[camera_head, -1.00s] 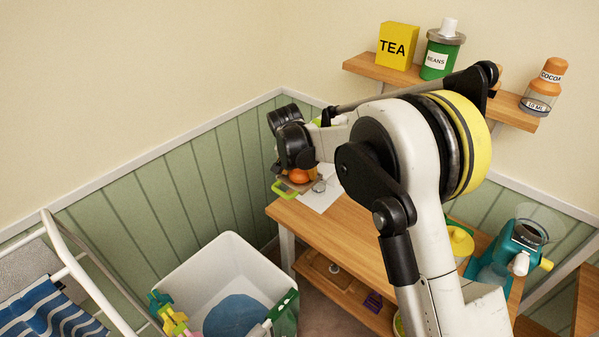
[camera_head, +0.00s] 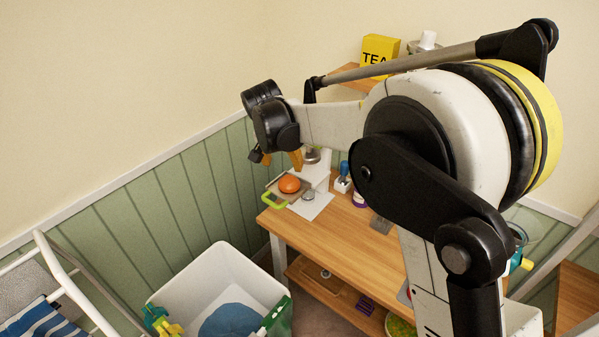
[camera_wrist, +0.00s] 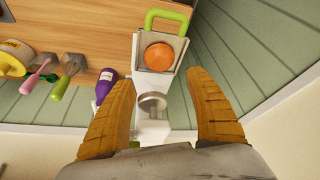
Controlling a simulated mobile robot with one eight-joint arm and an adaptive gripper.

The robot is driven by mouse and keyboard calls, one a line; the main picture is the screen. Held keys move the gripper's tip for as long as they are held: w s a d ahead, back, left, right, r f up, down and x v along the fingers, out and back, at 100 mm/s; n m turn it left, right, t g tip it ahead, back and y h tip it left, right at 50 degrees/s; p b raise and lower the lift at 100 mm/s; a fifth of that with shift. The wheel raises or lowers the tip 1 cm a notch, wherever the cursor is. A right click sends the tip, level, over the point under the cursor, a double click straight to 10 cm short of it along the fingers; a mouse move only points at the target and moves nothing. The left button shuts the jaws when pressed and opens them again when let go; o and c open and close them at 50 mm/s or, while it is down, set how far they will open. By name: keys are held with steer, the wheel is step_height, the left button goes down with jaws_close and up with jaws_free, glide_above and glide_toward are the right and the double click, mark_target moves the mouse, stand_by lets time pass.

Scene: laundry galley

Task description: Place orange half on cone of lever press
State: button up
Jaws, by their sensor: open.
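An orange half (camera_head: 289,184) sits on a small grey tray with a green handle (camera_head: 273,201) at the table's left end. In the wrist view the orange half (camera_wrist: 159,57) lies on this tray, beyond my fingertips. The white lever press (camera_head: 318,172) stands beside the tray, with a round metal part (camera_wrist: 152,102) showing between my fingers in the wrist view. I cannot make out the cone clearly. My gripper (camera_wrist: 165,75) is open and empty, with orange-brown fingers spread apart. In the head view my gripper (camera_head: 277,157) is above the press and tray.
A purple bottle (camera_wrist: 106,84) stands beside the press. Pink and green utensils (camera_wrist: 66,77) and a yellow-lidded pot (camera_wrist: 14,58) are further along the table. A white bin (camera_head: 215,278) stands in front. A shelf with a TEA box (camera_head: 379,50) is on the back wall.

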steer(key=s+d+r+n+t+y, duration=0.1)
steer(key=s+d+r, duration=0.55)
steer(key=d, duration=0.35)
steer(key=s+d+r, duration=0.5)
steer(key=s+d, duration=0.3)
steer(key=d, duration=0.1)
steer(key=s+d+f+t, duration=0.1)
steer(key=s+d, duration=0.3)
steer(key=s, duration=0.4)
steer(key=s+d+f+n, duration=0.1)
steer(key=s+d+f, duration=0.2)
steer(key=s+d, duration=0.2)
steer(key=s, duration=0.3)
steer(key=shift+s+f+t, duration=0.25)
steer(key=shift+f+t, duration=0.15)
steer(key=shift+f+b, duration=3)
steer(key=shift+b, duration=0.05)
steer(key=shift+c, duration=0.6)
